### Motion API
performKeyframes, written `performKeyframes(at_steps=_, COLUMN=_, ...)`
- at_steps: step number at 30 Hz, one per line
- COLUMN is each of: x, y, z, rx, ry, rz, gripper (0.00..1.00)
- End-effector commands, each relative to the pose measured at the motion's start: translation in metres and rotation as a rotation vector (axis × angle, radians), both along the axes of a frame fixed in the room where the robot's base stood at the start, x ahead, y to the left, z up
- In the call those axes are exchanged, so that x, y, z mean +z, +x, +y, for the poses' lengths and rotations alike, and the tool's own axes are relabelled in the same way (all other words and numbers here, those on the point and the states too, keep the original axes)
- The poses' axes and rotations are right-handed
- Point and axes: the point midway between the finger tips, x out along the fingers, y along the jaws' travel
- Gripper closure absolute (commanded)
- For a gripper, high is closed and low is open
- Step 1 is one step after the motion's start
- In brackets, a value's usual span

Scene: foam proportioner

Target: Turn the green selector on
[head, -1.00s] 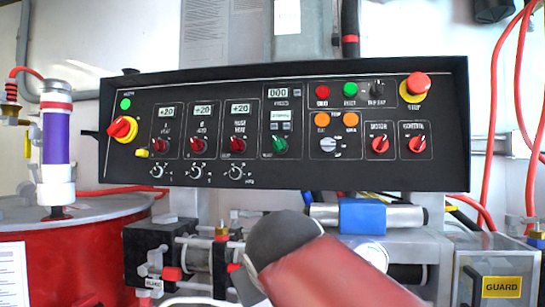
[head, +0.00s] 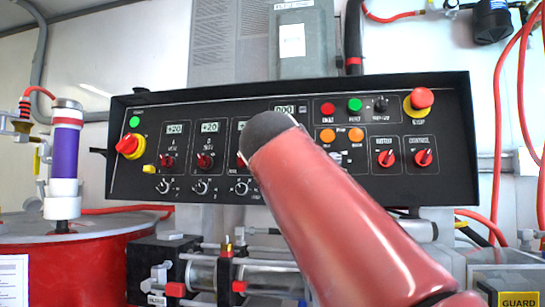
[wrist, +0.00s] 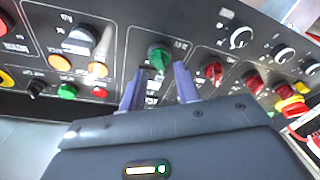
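The green selector (wrist: 158,57) shows in the wrist view on the black control panel (head: 455,177), with its grip roughly upright in that picture. In the head view my red arm hides it. My gripper (wrist: 158,70) is open in the wrist view. Its two purple-grey fingers point at the panel, one on each side of the selector in the picture. I see a gap between them and cannot tell whether either touches the knob. The gripper is hidden behind my arm in the head view.
Red knobs (wrist: 213,72) sit to one side of the selector in the wrist view. A grey-white selector (wrist: 79,42) and orange buttons (wrist: 97,69) sit to the other. A red emergency stop (head: 422,97) is at the panel's right. A red drum (head: 75,265) stands lower left.

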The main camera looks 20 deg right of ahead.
Motion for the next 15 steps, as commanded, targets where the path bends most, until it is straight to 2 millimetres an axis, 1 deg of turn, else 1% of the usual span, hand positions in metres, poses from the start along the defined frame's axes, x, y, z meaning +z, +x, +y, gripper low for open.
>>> performKeyframes(at_steps=1, x=0.001, y=0.007, z=-0.004, rx=-0.002, ry=0.0, rz=0.002, gripper=0.68)
performKeyframes(at_steps=3, x=0.001, y=0.016, z=-0.008, rx=-0.001, ry=0.0, rz=0.002, gripper=0.68)
performKeyframes(at_steps=6, x=0.001, y=0.023, z=-0.012, rx=0.0, ry=0.001, rz=0.0, gripper=0.68)
performKeyframes(at_steps=9, x=0.0, y=0.027, z=-0.014, rx=0.0, ry=0.001, rz=0.0, gripper=0.68)
performKeyframes(at_steps=15, x=0.0, y=0.028, z=-0.015, rx=0.0, ry=0.001, rz=0.0, gripper=0.68)
